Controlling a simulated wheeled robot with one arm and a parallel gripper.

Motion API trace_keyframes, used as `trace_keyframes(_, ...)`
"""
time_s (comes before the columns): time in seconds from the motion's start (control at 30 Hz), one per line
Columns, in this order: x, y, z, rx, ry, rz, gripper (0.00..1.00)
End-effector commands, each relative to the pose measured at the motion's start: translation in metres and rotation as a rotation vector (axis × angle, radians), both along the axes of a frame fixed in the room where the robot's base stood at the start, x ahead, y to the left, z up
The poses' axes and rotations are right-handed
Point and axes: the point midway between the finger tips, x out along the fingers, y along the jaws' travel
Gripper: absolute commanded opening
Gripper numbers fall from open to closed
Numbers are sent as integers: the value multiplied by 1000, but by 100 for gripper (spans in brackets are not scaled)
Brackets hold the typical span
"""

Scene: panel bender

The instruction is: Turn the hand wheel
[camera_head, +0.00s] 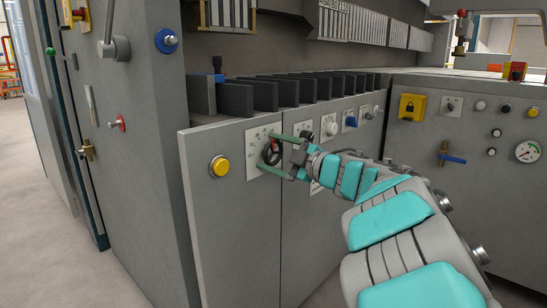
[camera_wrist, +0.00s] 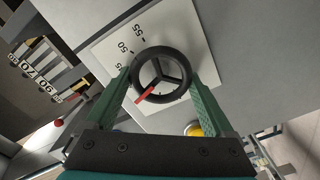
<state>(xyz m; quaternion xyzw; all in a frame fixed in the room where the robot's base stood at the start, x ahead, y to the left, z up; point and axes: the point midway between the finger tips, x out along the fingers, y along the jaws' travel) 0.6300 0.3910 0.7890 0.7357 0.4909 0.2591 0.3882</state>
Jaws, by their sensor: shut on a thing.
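The hand wheel (camera_head: 271,152) is a small black three-spoked wheel on a white scale plate (camera_head: 252,166) on the grey front panel. In the wrist view the wheel (camera_wrist: 163,54) is near the top centre, with a red pointer (camera_wrist: 147,94) toward its lower left. The plate (camera_wrist: 112,28) there carries printed numbers, 50 and 55 among them. My gripper (camera_head: 266,154) reaches in from the right with its green fingers on either side of the wheel. In the wrist view the fingers (camera_wrist: 162,80) are shut on the wheel's rim from left and right.
A yellow button (camera_head: 220,166) sits left of the wheel's plate. A white knob (camera_head: 331,127) and a blue switch (camera_head: 351,122) are to the right. Dark upright plates (camera_head: 265,94) line the ledge above. A blue-handled valve (camera_head: 452,159) and a gauge (camera_head: 527,151) are on the right panel.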

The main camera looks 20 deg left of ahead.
Motion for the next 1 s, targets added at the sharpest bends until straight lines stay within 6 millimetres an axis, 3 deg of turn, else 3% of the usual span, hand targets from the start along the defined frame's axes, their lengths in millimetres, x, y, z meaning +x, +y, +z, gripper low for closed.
trace_keyframes(0.4, -1, 0, -3, -77, -180, 2, 32)
trace_keyframes(0.97, -1, 1, -3, -89, -208, 2, 32)
trace_keyframes(1.0, -1, 0, -3, -89, -208, 2, 90)
